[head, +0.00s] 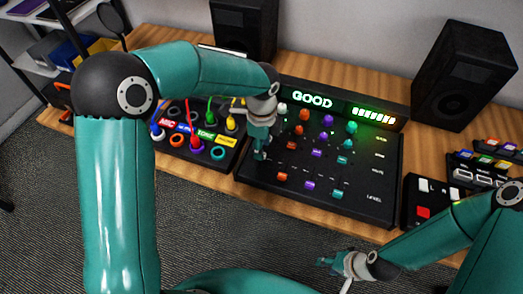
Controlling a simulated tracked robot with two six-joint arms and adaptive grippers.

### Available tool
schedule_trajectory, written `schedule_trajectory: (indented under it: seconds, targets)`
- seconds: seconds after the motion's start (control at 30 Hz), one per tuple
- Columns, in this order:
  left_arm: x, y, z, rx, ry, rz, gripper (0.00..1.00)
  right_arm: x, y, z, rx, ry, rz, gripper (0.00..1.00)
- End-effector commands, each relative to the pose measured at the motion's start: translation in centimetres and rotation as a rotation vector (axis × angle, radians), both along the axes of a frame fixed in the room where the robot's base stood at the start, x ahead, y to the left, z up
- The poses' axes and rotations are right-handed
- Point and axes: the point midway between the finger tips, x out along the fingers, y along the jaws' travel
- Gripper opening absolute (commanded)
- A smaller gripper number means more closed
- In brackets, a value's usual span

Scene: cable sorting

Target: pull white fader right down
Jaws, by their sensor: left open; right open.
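The black mixer (375,200) stands on the wooden desk with a lit "GOOD" display. Along its lower part are an orange fader cap (282,176), a purple cap (309,185) and a teal cap (337,195). A white knob (283,109) shows at the upper left of the panel. I cannot make out a white fader cap; my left gripper covers the panel's left side. My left gripper (260,153) is open and points down there; contact cannot be told. My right gripper (326,262) is open and empty, in front of the desk, low and away from the mixer.
A cable box (180,152) with coloured plugs and labels stands left of the mixer. Two black speakers (462,75) stand at the back. A small box with a red button (423,212) and other coloured modules (480,165) lie to the right. My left arm crosses above the cable box.

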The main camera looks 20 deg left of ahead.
Motion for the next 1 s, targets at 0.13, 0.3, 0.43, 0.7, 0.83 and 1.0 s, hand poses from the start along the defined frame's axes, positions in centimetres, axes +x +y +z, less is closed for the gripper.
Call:
schedule_trajectory:
  seconds: [0.13,0.3,0.43,0.7,0.83,1.0]
  targets:
    - [0.0,0.1,-1.9,0.001,0.003,0.003,0.42,0.0,0.0,0.0,0.0,0.0,0.0,0.42]
    - [0.0,0.1,-2.7,0.0,0.001,0.002,0.42,0.0,0.0,0.0,0.0,0.0,0.0,0.42]
    - [0.0,0.1,-2.8,0.0,0.0,0.002,0.42,0.0,0.0,0.0,0.0,0.0,0.0,0.42]
    - [0.0,0.1,-2.8,0.0,0.0,0.003,0.2,0.0,0.0,0.0,0.0,0.0,0.0,0.42]
    - [0.0,0.1,-2.8,0.0,0.0,0.003,0.0,0.0,0.0,0.0,0.0,0.0,0.0,0.42]
    - [-0.1,0.0,-2.8,0.0,0.0,0.001,0.0,0.0,0.0,-0.1,0.0,0.0,0.0,0.42]
